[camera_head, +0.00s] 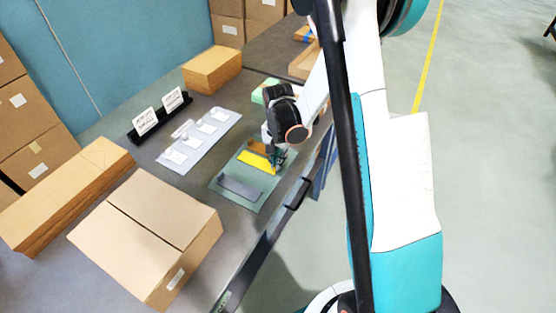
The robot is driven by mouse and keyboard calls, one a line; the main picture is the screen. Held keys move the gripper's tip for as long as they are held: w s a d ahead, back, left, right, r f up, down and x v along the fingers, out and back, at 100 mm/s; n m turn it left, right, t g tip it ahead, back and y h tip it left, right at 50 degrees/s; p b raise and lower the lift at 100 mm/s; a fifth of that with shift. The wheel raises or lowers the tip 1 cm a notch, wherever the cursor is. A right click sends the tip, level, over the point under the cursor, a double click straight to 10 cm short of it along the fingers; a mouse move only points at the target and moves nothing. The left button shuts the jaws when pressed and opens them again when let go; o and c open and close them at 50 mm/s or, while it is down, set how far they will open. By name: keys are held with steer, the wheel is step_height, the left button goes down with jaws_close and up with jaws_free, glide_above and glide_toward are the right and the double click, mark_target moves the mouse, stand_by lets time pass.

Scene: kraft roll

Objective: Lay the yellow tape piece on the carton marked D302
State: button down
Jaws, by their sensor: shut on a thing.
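The yellow tape piece (256,162) is a flat bright strip over the green mat (223,167). My gripper (277,158) is at its right end and shut on it. I cannot tell whether the strip still touches the mat. Three closed cartons stand on the grey table: a large one (145,220) at the front with a small white label on its side, a long one (65,192) at the left, and a smaller one (212,69) at the back. No marking is readable, so I cannot tell which is D302.
A grey strip (240,188) and a brown piece (258,146) lie on the mat. A pale tray (200,140) with several small items and a black holder with two white cards (158,114) are behind. Stacked boxes (25,130) stand at the left.

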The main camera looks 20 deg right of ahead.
steer(key=c, duration=1.8)
jaws_free()
